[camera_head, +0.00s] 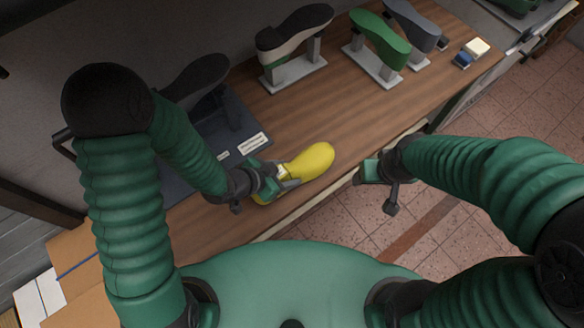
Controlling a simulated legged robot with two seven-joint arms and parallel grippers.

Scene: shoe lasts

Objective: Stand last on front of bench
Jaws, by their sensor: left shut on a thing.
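A yellow shoe last (310,161) is at the front part of the wooden bench (345,115), its rounded toe pointing right and up in the view. My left gripper (277,180) is shut on the left end of the yellow last. Its fingers hide part of that end, and I cannot tell whether the last touches the bench top. My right gripper (372,172) is at the bench's front edge, to the right of the yellow last and apart from it. I cannot tell whether its jaws are open or shut.
Behind stand a black-and-cream last (292,32), a green last (380,38) and a grey last (412,24) on stands. A dark last (196,78) sits over a dark tray (240,118) at left. Small blocks (476,47) lie far right. Bare bench lies between.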

